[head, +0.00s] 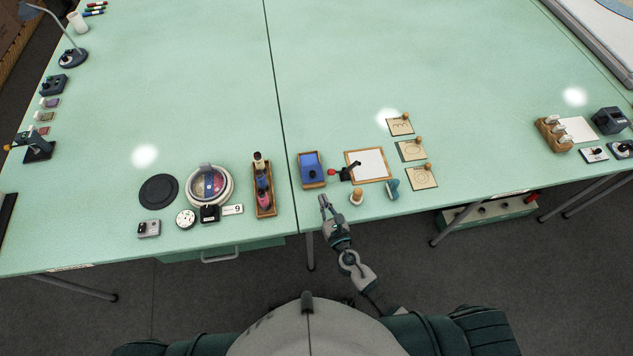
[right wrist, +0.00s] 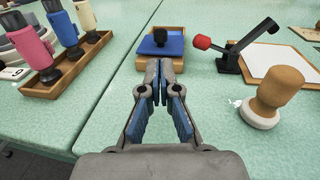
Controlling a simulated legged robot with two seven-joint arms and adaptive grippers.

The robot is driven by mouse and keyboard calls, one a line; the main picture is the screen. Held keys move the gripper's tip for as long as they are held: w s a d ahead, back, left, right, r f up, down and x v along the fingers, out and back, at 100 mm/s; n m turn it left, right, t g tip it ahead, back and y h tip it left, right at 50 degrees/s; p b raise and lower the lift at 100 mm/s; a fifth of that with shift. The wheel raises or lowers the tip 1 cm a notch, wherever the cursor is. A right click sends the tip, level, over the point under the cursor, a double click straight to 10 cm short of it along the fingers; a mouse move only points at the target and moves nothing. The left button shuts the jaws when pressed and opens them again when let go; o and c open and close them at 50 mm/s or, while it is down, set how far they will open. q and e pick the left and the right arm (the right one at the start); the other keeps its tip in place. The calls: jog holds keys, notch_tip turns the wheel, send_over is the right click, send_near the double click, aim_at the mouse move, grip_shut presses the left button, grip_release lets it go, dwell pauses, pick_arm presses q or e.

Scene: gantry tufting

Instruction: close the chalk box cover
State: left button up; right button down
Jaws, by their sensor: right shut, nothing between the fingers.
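A small wooden box (head: 312,184) with a blue top stands near the table's front edge. I take it as the chalk box, though no chalk shows. Its blue cover (right wrist: 176,46) carries a black knob (right wrist: 160,36) in the right wrist view. I cannot tell how far the cover is closed. My right gripper (head: 323,201) is at the front edge, just in front of the box and apart from it. In the right wrist view its fingertips (right wrist: 159,70) are together and empty, pointing at the box and hiding part of its front. My left gripper is not in view.
A wooden rack of bottles (head: 264,205) stands left of the box. To the right are a red-knobbed lever (right wrist: 202,42) at a framed white board (head: 369,164) and a wooden-handled stamp (head: 356,197). The table behind is clear.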

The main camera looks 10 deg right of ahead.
send_near(314, 168)
jog(key=w+a, duration=0.1)
jog(key=w+a+r, duration=0.1)
jog(key=shift+w+a+r, duration=0.1)
jog(key=shift+w+a, duration=0.1)
jog(key=shift+w, duration=0.2)
jog(key=shift+w, duration=0.2)
jog(key=x, duration=0.2)
jog(key=b+x, duration=0.1)
jog(key=x, duration=0.1)
jog(key=d+x, duration=0.1)
jog(key=x, duration=0.1)
jog(key=shift+w, duration=0.15)
jog(key=shift+w+r, duration=0.1)
jog(key=shift+w, duration=0.05)
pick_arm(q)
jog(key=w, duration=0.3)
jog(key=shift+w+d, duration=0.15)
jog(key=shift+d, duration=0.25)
pick_arm(e)
jog(key=shift+r, duration=0.2)
jog(key=shift+d, duration=0.1)
